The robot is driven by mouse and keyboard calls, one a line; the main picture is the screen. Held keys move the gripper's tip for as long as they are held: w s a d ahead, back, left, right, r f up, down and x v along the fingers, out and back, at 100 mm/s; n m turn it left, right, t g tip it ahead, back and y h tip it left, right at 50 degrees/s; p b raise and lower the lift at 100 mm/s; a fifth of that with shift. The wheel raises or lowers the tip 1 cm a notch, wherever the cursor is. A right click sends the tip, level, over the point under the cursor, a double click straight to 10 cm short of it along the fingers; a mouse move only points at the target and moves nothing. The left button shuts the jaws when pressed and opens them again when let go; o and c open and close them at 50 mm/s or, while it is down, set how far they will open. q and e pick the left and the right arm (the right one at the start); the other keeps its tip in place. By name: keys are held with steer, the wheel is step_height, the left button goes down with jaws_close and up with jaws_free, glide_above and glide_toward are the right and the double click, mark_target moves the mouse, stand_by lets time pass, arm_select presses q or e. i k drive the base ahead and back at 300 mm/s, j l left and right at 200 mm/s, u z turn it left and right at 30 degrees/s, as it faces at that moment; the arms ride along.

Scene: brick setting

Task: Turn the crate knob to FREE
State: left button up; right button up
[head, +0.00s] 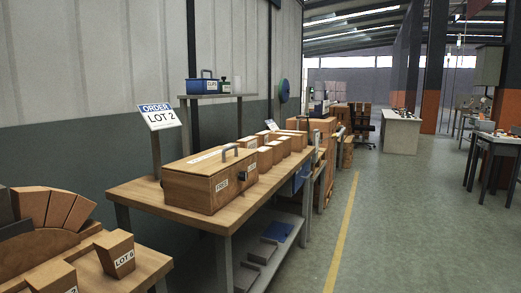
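A brown wooden crate (188,190) sits on a wooden workbench along the wall, left of the picture's middle. A white label (222,185) on the crate's near end seems to read FREE. A small dark part with a pale patch (242,176), perhaps the knob, shows further right on that end; it is too small to tell which way it points. Neither of my grippers is in view.
Several smaller boxes (265,158) stand behind the crate. A sign (160,116) reading ORDER LOT 2 rises beside it. Another bench (150,263) with wedge-shaped blocks is at lower left. The floor (400,220) right of the yellow line is open.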

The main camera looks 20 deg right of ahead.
mark_target(243, 176)
steer(key=i+l, duration=1.2)
steer(key=l, duration=0.1)
